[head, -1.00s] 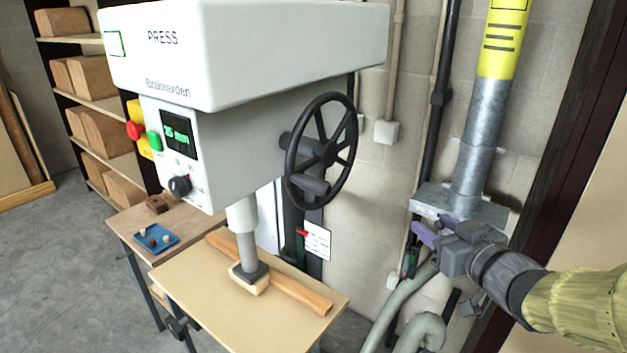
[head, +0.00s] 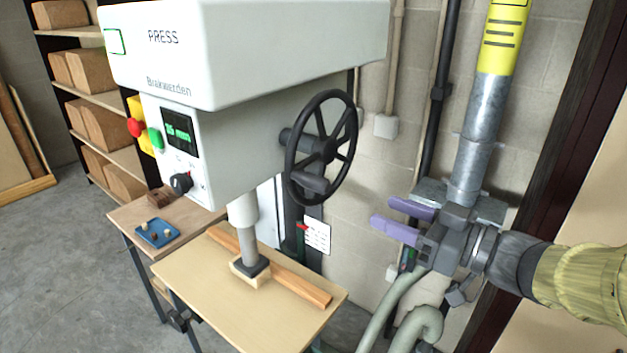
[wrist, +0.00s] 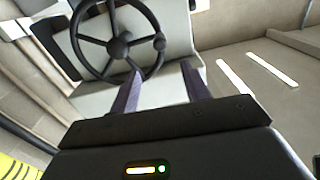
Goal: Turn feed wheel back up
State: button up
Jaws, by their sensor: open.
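The black feed wheel (head: 321,148) is on the right side of the white press (head: 245,55). Its handle knob (head: 312,183) is at the lower part of the wheel in the head view. My gripper (head: 383,217) is open and empty, to the right of the wheel and below it, apart from it. In the wrist view the wheel (wrist: 113,42) lies beyond my two purple fingers (wrist: 165,88), with its knob at the right. The press ram (head: 248,240) is down, its foot on a wooden block (head: 250,276) over a wood strip (head: 303,287).
A display (head: 178,133) and buttons are on the press front. A blue tray (head: 158,233) with small pieces sits on a side table. A metal duct (head: 476,130), hoses (head: 385,310) and a wall stand close around my arm. Shelves with wood blocks (head: 110,120) are at the left.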

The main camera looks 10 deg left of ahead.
aim_at(313, 183)
jog(key=p+x, duration=0.4)
jog(key=x, duration=1.2)
jog(key=shift+p, duration=0.3)
grip_shut()
